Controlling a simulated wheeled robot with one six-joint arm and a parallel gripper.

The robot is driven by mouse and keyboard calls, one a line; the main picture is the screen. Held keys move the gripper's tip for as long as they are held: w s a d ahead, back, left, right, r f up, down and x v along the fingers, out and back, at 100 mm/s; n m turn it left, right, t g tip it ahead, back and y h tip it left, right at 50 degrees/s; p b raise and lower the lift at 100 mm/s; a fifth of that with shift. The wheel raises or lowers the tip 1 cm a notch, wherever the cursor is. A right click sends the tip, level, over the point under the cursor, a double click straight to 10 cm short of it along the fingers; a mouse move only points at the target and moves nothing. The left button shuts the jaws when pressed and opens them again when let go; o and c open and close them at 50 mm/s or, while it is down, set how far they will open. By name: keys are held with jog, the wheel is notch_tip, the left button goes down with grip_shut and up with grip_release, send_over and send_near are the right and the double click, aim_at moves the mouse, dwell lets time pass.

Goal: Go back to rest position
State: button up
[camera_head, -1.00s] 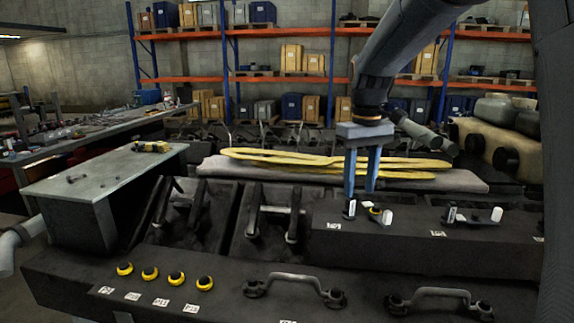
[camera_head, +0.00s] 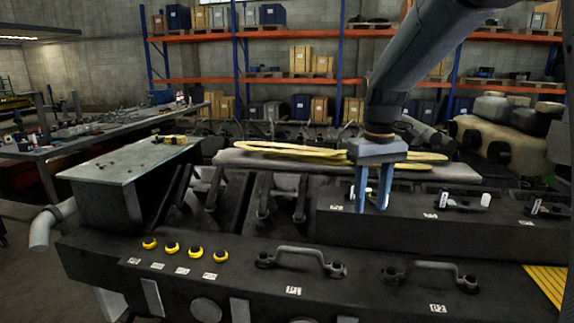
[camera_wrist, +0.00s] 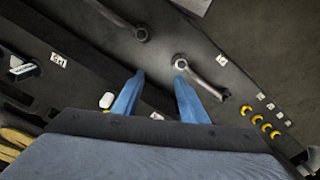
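My gripper (camera_head: 373,190) has blue fingers that point down, spread apart, with nothing between them. It hangs over the dark diesel engine (camera_head: 210,245), in front of the upper block. In the wrist view my gripper (camera_wrist: 155,95) is also open and empty above the engine's dark surface. A curved handle (camera_head: 300,255) lies on the engine's front top, and it shows beyond the fingertips in the wrist view (camera_wrist: 200,78). Several yellow-ringed caps (camera_head: 172,248) sit in a row at the front left. White-tagged fittings (camera_head: 463,201) stand on the upper block, partly hidden behind my fingers.
A grey cabinet top (camera_head: 130,163) holds a yellow tool and small parts at the left. A long workbench (camera_head: 90,140) with clutter stands behind it. Yellow slings (camera_head: 280,150) lie on a pale board behind the engine. Shelving with crates lines the back wall. Floor is free at far left.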

jog(key=s+f+m+t+b, duration=0.1)
jog(key=s+f+m+b, duration=0.2)
jog(key=s+f, duration=1.4)
jog(key=shift+s+a+f+b, duration=0.25)
jog(key=shift+f+b, duration=0.25)
jog(key=shift+f, duration=0.45)
